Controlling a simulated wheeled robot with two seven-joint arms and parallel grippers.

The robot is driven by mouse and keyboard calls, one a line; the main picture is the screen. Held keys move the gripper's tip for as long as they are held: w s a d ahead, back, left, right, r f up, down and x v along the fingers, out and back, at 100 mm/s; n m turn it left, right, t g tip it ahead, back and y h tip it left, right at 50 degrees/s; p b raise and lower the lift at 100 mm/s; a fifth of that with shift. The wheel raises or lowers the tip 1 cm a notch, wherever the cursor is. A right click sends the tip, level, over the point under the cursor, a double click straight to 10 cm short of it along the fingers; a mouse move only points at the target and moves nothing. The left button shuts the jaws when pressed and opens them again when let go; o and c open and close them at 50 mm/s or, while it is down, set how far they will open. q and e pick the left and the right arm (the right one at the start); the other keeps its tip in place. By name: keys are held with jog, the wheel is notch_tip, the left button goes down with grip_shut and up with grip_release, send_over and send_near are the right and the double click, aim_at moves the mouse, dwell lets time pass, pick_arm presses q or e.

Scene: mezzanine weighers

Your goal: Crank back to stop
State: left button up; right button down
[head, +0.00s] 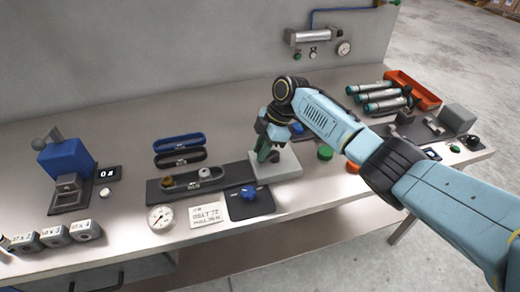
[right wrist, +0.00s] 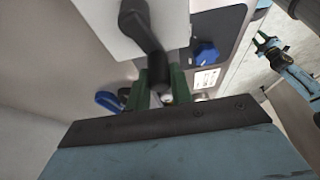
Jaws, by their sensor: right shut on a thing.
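A dark crank (right wrist: 140,25) sits on a light grey block, and its handle (right wrist: 158,68) lies between the green fingers of my right gripper (right wrist: 158,85). My right gripper (head: 266,155) is shut on this handle and hides most of the crank in the head view. The grey block (head: 288,165) is at the right end of a dark rail (head: 160,192) that carries a belt loop around two small pulleys (head: 204,173). My left gripper (right wrist: 264,42) shows small at the right of the right wrist view; its jaws are too small to judge. Any stop is not visible.
A blue knob (head: 248,192), a card (head: 207,215) and a round dial (head: 161,218) lie in front of the rail. Blue (head: 179,142) and black (head: 180,158) belt loops lie behind it. Green (head: 325,152) and orange (head: 352,166) buttons are to the right.

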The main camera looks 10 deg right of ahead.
jog(key=shift+s+d+n+g+b, duration=0.15)
jog(key=shift+s+n+g+b, duration=0.3)
jog(key=shift+n, duration=0.65)
jog(key=c, duration=1.2)
grip_release()
jog(key=shift+c, duration=0.2)
jog(key=v, duration=1.3)
jog(key=shift+r, duration=0.25)
